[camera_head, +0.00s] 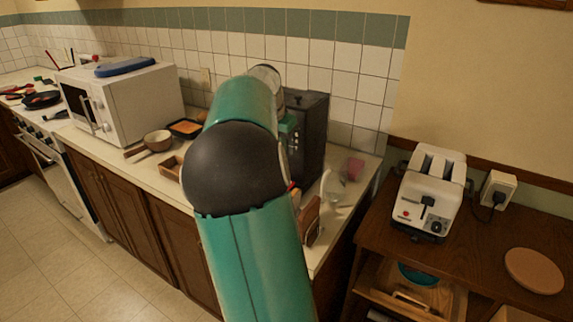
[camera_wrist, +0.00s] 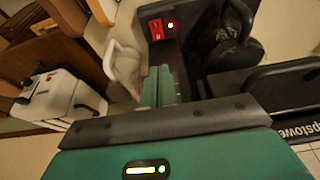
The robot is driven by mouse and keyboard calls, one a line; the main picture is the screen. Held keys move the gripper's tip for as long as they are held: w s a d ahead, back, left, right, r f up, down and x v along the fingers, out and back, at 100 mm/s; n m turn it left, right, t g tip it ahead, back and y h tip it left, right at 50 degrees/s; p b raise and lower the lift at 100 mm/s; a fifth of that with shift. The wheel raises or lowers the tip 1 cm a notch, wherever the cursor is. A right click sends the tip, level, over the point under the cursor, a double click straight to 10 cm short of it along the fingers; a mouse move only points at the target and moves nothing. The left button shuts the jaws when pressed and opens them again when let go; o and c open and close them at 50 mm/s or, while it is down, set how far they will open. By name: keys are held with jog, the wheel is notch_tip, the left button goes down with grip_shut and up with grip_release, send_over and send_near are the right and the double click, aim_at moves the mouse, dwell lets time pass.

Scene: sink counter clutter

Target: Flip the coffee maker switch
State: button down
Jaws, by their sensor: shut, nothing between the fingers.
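The coffee maker (camera_head: 312,125) is a tall black machine on the counter by the tiled wall, partly hidden behind my teal arm. In the wrist view its dark body (camera_wrist: 185,50) fills the upper middle. A red square part (camera_wrist: 155,29) sits on its dark face beside a small lit red light (camera_wrist: 171,26). My gripper (camera_wrist: 160,76) is shut and empty, its green fingers pointing at this dark face. A second red patch shows right by the fingertips; I cannot tell whether they touch it. In the head view my gripper is hidden behind the arm.
A white toaster (camera_head: 428,190) stands on the brown side table at right. A white microwave (camera_head: 122,100), a brown bowl (camera_head: 157,140) and a wooden block (camera_head: 309,220) share the counter. A pale curved object (camera_wrist: 122,65) stands close left of the fingers in the wrist view.

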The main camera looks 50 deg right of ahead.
jog(key=shift+d, duration=0.2)
jog(key=x, duration=1.3)
jog(key=shift+a+f, duration=0.25)
jog(key=shift+f, duration=0.25)
jog(key=shift+f, duration=0.1)
jog(key=shift+d+f, duration=0.15)
jog(key=shift+f, duration=0.1)
jog(key=shift+s+a, duration=0.1)
jog(key=shift+a, duration=0.85)
